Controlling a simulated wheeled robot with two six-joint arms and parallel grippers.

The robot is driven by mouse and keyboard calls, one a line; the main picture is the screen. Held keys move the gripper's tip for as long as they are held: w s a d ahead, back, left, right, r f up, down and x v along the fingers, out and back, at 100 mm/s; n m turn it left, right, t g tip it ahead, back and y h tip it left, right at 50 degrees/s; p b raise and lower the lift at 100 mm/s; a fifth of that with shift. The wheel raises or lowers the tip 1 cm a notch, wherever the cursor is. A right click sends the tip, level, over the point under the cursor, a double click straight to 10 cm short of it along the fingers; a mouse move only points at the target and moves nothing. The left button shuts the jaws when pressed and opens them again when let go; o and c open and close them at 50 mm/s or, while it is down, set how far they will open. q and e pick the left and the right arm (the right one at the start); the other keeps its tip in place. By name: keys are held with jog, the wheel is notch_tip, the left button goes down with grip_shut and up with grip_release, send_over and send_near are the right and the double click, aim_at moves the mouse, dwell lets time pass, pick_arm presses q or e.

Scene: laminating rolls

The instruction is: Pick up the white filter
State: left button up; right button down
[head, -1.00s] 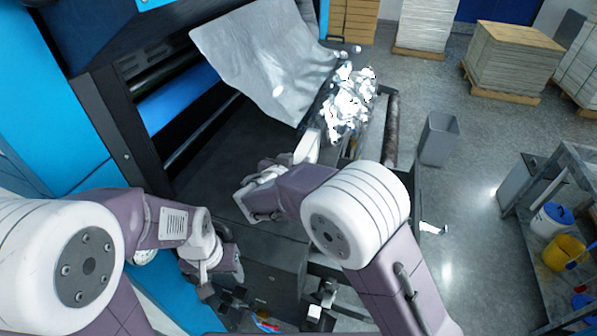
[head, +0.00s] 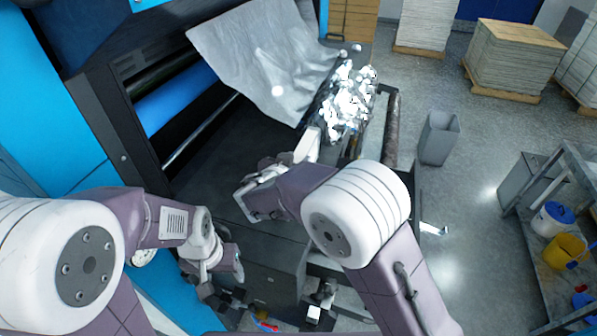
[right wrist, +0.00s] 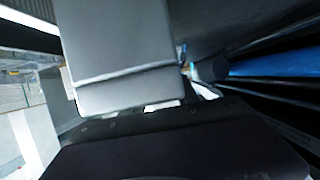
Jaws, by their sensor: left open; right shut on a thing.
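The white filter (head: 307,146) shows in the head view as a pale narrow block at the end of my right arm, below the crumpled shiny material. My right gripper (head: 284,160) is shut on it; the fingertips are partly hidden by my wrist. In the right wrist view a large pale grey block, which looks like the filter (right wrist: 120,50), fills the upper middle, close against the dark gripper body. My left gripper (head: 222,297) is open and empty at the lower left, well apart from the filter.
The laminating machine (head: 150,100) with a blue roller stands at the left, a grey sheet (head: 260,55) hanging over it. Crumpled shiny material (head: 347,100) lies beside a dark roll (head: 392,130). A grey bin (head: 438,138) stands on open floor, with a bucket shelf at right.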

jog(key=shift+s+f, duration=0.1)
jog(key=shift+f, duration=0.3)
jog(key=r+b, duration=0.2)
jog(key=r, duration=0.1)
jog(key=r+b, duration=0.1)
jog(key=r, duration=0.1)
jog(key=shift+w+a+r, duration=0.1)
jog(key=shift+w+r, duration=0.15)
jog(key=shift+w, duration=0.1)
notch_tip(320, 180, up, 13)
jog(key=b, duration=0.1)
jog(key=shift+b, duration=0.3)
jog(key=shift+s, duration=0.15)
